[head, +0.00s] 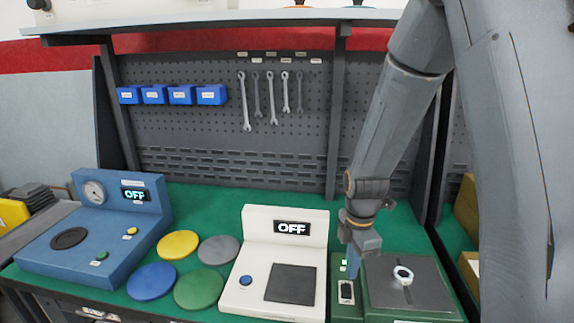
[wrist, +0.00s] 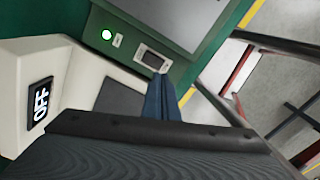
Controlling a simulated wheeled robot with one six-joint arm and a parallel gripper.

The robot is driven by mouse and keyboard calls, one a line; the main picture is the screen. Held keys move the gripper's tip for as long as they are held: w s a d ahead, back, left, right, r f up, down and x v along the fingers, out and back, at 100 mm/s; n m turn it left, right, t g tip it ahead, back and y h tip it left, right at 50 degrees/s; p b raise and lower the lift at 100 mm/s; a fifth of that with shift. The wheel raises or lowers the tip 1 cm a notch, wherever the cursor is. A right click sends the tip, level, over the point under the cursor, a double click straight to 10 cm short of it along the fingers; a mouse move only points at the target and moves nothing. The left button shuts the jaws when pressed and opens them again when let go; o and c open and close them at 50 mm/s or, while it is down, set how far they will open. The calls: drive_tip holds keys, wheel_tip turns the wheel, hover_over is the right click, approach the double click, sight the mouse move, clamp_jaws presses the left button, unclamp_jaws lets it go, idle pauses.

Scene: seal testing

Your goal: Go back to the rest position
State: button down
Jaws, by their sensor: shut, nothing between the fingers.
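My gripper (head: 353,268) hangs from my arm at the right of the head view, over the left part of the green device (head: 385,312). Its blue fingers are shut with nothing between them. Their tips are just above or at a dark rocker switch (head: 346,292); I cannot tell whether they touch it.
Left of the green device stands a white device (head: 253,220) reading OFF. Four-colour discs, including a yellow one (head: 178,244), lie on the green bench. A blue gauge device (head: 60,240) is at the left. Wrenches (head: 271,98) and blue bins (head: 182,94) hang on the pegboard behind.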

drive_tip(key=s+r+m+b, duration=0.2)
drive_tip(key=s+m, duration=0.3)
drive_tip(key=m, duration=0.5)
drive_tip(key=s+r+m+t+b, duration=0.1)
drive_tip(key=s+m, duration=0.4)
drive_tip(key=m, duration=0.5)
drive_tip(key=shift+s+a+r+b, duration=0.15)
drive_tip(key=shift+s+r+b, duration=0.1)
drive_tip(key=shift+r+b, duration=0.35)
